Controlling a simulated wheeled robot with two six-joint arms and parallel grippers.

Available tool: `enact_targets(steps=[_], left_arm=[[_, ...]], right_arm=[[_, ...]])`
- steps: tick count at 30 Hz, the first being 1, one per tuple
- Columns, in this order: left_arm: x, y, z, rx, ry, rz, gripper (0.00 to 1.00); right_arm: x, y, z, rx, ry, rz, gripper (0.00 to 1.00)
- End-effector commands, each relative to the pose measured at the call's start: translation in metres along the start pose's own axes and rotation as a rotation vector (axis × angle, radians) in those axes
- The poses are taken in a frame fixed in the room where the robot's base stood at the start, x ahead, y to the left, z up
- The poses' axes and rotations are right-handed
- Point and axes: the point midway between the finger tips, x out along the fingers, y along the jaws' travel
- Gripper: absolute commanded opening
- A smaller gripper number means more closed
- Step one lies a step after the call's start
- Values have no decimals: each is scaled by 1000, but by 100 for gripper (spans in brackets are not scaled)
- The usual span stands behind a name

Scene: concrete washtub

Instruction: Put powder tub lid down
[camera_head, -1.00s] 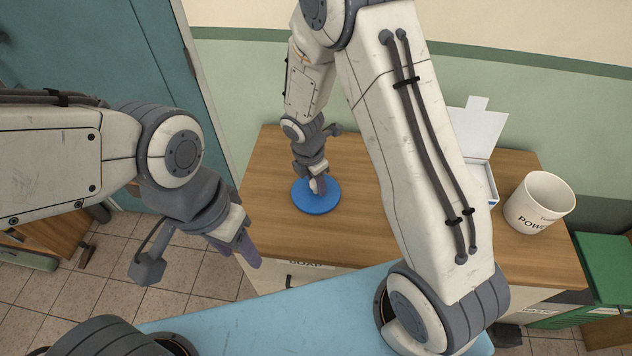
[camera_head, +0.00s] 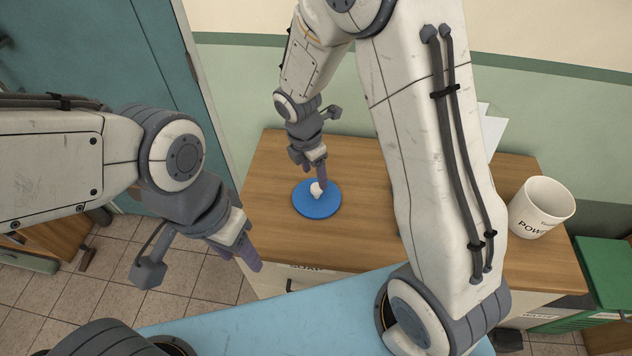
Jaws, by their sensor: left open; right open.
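The powder tub lid (camera_head: 311,207) is a flat blue disc with a white knob on top. It lies flat on the wooden cabinet top, left of its middle. My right gripper (camera_head: 322,184) is open, pointing down just above and beside the knob; whether a finger touches the knob I cannot tell. The white powder tub (camera_head: 541,207), with dark lettering, stands uncovered at the right of the cabinet top. My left gripper (camera_head: 244,252) is open and empty, in front of the cabinet's left edge, clear of the lid.
The wooden cabinet top (camera_head: 270,240) is bare around the lid. A white box with a raised flap (camera_head: 491,133) is mostly hidden behind my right arm. A light blue surface (camera_head: 250,325) lies in front. A green bin (camera_head: 606,268) stands at the right.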

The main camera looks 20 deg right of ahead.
Motion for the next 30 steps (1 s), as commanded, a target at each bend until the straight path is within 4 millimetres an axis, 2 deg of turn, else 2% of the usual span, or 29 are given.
enact_targets(steps=[3, 10, 14, 17, 21, 27, 30], left_arm=[[1, 0, 0, 0, 0, 0, 50], [2, 0, 0, 0, 0, 0, 50], [2, 0, 0, 0, 0, 0, 50], [2, 0, 0, 0, 0, 0, 50], [2, 0, 0, 0, 0, 0, 50], [2, 0, 0, 0, 0, 0, 50], [2, 0, 0, 0, 0, 0, 50]], right_arm=[[-25, 1, 0, 0, -1, 6, 68], [-50, 0, -1, 4, 1, 2, 68], [-68, -10, -15, 102, 15, 10, 68], [-93, -32, -41, 299, 47, 20, 68], [-126, -81, -83, 668, 117, 6, 68], [-150, -148, -120, 1110, 196, -69, 68], [-153, -168, -128, 1239, 213, -104, 68]])
